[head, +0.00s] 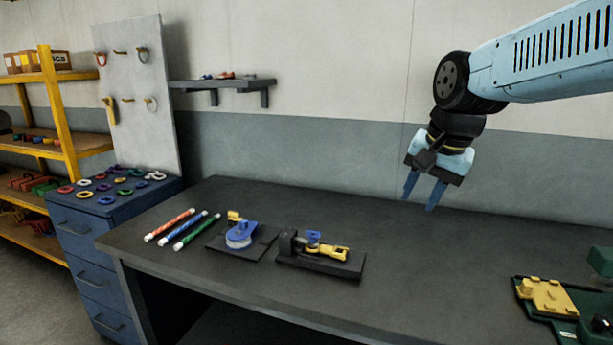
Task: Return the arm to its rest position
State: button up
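My gripper (423,193) hangs at the end of my light blue arm (545,55), in the upper right of the head view. Its two blue fingers point down and stand apart, with nothing visible between them. It is above the back part of the dark workbench (430,285), in front of the wall, and appears clear of the bench top. The arm comes in from the right edge of the view.
On the bench lie several coloured rods (183,230), a blue tool (242,233) on a dark plate, a yellow tool (325,251) on a dark base, and a yellow block (547,295) at right. A blue drawer cabinet (100,262) stands left. The bench middle is clear.

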jog(key=s+d+f+n+t+h, duration=0.1)
jog(key=s+d+f+n, duration=0.1)
jog(key=s+n, duration=0.4)
jog(key=s+f, duration=0.1)
jog(key=s, duration=0.2)
jog(key=shift+s+d+t, duration=0.35)
jog(key=shift+s+t, duration=0.05)
jog(key=shift+f, duration=0.1)
